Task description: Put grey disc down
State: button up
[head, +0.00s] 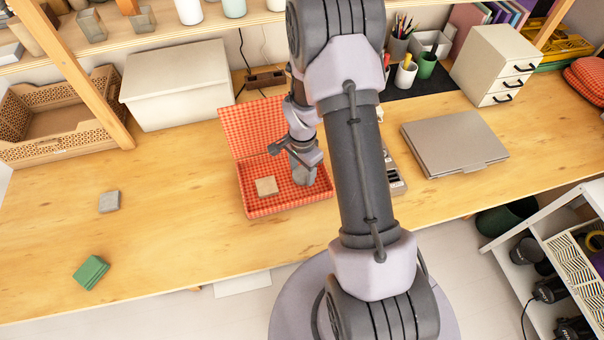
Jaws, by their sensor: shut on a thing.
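My gripper (302,168) points down into the right part of an open red checked box (252,207) and is shut on a grey piece. This looks like the grey disc, but the jaws and arm hide most of it and its outline is unclear. I cannot tell whether it touches the box floor. A tan square piece (267,186) lies flat in the box, left of my gripper. The box lid (245,125) stands open at the back.
A grey square block (109,202) and green square pieces (91,272) lie on the table at left. A white lidded box (178,85) and a woven basket (55,122) stand behind. A closed laptop (454,142) lies at right.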

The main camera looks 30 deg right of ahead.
jog(key=shift+f, duration=0.7)
jog(key=shift+r, duration=0.15)
jog(key=o, duration=1.5)
jog(key=shift+c, duration=0.2)
